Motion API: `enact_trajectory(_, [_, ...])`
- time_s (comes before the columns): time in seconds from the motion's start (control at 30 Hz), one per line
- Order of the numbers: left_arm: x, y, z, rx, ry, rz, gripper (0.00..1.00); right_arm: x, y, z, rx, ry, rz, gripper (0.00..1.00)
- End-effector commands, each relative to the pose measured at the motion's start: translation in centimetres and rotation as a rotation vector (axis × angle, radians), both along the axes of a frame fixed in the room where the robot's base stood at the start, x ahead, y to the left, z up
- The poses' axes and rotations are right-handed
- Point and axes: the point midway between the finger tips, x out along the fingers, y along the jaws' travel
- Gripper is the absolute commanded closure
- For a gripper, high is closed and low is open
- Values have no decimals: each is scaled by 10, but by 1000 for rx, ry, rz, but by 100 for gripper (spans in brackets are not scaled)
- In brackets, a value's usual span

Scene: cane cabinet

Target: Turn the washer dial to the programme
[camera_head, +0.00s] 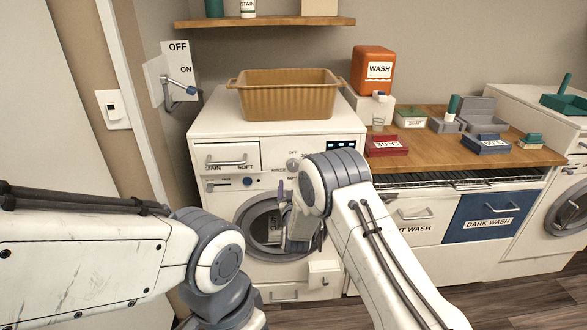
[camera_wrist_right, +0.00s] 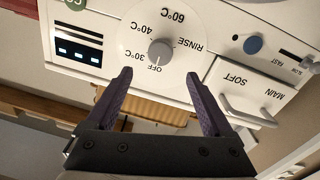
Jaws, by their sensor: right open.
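The washer dial (camera_head: 293,164) is a small grey knob on the front panel of the white washer (camera_head: 215,125). In the right wrist view, which is upside down, the dial (camera_wrist_right: 160,51) sits in a white disc marked OFF, 30°C, 40°C, 60°C and RINSE. A pale mark on the knob seems to face OFF. My right gripper (camera_wrist_right: 158,75) is open, its two purple fingers apart with nothing between them, and the dial lies beyond the fingertips. In the head view the right gripper (camera_head: 284,190) is in front of the washer door, just below the dial. My left gripper is out of view.
A tan basket (camera_head: 285,98) stands on the washer. Beside the dial are a lit display (camera_wrist_right: 80,50), a blue button (camera_wrist_right: 253,45) and a drawer handle (camera_wrist_right: 248,112). A wooden counter (camera_head: 520,158) with small trays is at the right. A wall lever (camera_head: 180,85) is at the left.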

Motion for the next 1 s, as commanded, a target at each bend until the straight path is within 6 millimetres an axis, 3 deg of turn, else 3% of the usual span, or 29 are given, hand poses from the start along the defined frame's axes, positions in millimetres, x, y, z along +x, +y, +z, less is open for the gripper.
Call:
enact_trajectory(0.2, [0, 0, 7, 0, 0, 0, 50, 40, -2, 1, 1, -1, -1, 14])
enact_trajectory(0.4, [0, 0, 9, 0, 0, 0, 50, 67, -4, 1, 1, 0, 0, 14])
enact_trajectory(0.6, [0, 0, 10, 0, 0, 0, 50, 79, -4, 0, 1, 1, 1, 14])
enact_trajectory(0.93, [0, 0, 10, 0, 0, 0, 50, 81, -4, 0, 1, 1, 2, 14])
enact_trajectory(1.0, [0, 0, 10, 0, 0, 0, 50, 81, -4, 0, 1, 1, 2, 40])
